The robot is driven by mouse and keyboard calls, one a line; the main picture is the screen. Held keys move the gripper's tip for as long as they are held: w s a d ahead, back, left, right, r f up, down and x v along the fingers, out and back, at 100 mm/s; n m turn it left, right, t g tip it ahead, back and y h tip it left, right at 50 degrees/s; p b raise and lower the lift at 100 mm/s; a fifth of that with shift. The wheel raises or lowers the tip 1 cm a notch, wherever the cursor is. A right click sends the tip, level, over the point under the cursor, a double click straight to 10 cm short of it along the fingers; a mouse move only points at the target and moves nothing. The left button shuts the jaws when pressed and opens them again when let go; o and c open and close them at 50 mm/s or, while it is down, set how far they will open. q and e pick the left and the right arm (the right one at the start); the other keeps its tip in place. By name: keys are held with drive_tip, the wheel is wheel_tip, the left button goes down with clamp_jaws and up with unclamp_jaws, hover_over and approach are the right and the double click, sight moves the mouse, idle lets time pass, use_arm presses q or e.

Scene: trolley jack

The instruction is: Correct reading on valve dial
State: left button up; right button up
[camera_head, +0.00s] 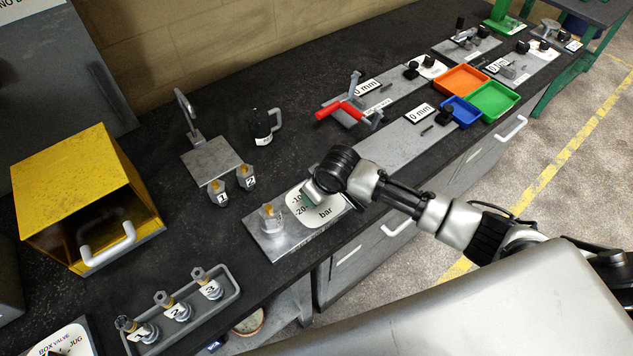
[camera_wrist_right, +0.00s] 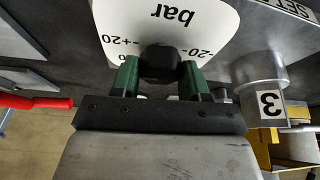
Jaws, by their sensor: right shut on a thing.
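The valve dial is a white rounded plate (camera_head: 322,213) with "bar" and scale numbers, on a grey metal base (camera_head: 290,243) at the bench's front edge. In the right wrist view the dial plate (camera_wrist_right: 205,18) appears upside down, with marks near +20 and -20 visible. My right gripper (camera_wrist_right: 160,80) has its green fingers shut on the black dial knob (camera_wrist_right: 160,62). In the head view the right gripper (camera_head: 311,192) is over the dial and hides its upper part. The pointer and exact reading are hidden. My left gripper is in neither view.
A metal fitting marked 3 (camera_wrist_right: 264,95) stands beside the dial. A tray (camera_head: 195,318) holds numbered valves at the front left. A yellow box (camera_head: 75,180), a metal stand (camera_head: 212,160), a black jug (camera_head: 262,128) and a red-handled tool (camera_head: 340,110) stand around.

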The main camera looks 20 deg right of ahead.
drive_tip(key=shift+m+h+p, duration=0.3)
drive_tip(key=shift+m+p, duration=0.35)
drive_tip(key=shift+m, duration=0.15)
drive_tip(key=o, duration=0.9)
drive_tip(key=b+v, duration=0.1)
drive_tip(key=v, duration=0.9)
drive_tip(key=shift+s+r+b, duration=0.25)
drive_tip(key=shift+r+b, duration=0.05)
drive_tip(key=shift+r, duration=0.05)
